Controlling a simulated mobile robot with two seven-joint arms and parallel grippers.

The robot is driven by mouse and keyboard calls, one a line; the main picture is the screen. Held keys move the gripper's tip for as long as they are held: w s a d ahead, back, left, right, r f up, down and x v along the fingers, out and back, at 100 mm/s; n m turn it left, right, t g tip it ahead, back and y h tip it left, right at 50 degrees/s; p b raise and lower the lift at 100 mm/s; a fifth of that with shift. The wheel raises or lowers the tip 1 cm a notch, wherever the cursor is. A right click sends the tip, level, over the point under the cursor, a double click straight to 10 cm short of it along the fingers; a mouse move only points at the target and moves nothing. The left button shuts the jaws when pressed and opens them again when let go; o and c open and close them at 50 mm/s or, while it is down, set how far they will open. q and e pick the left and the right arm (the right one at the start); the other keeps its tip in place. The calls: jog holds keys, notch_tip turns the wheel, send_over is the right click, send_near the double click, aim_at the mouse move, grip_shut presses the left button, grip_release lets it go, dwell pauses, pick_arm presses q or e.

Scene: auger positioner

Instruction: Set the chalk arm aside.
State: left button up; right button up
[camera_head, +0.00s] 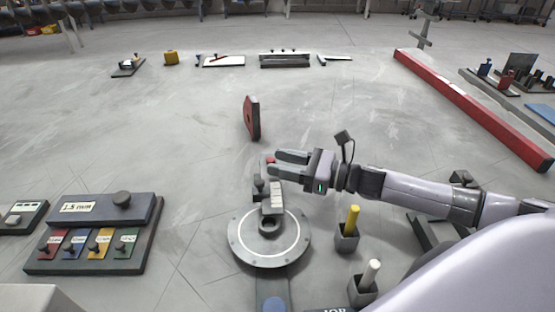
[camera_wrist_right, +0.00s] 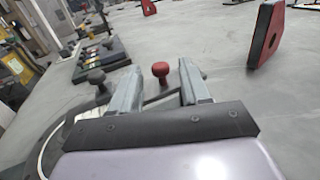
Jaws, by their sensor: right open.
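A round grey disc (camera_head: 255,250) with a white ring lies on the floor in front of me. An upright grey fixture with a pale stepped block (camera_head: 277,193) and a dark knob (camera_head: 258,184) stands at its far side. A red knob (camera_wrist_right: 160,70) shows between the fingertips of my right gripper (camera_head: 271,165), which is open. I cannot tell whether the fingers touch it. The gripper hides part of the fixture, and which piece is the chalk arm is not clear. My left gripper is not in view.
A yellow stick (camera_head: 352,219) and a white stick (camera_head: 371,272) stand in dark holders to the right of the disc. A red-faced block (camera_head: 251,118) stands beyond the gripper. A panel with coloured tags (camera_head: 97,238) lies left. Open floor lies between panel and disc.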

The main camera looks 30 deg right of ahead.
jog(key=shift+x, duration=0.8)
grip_shut()
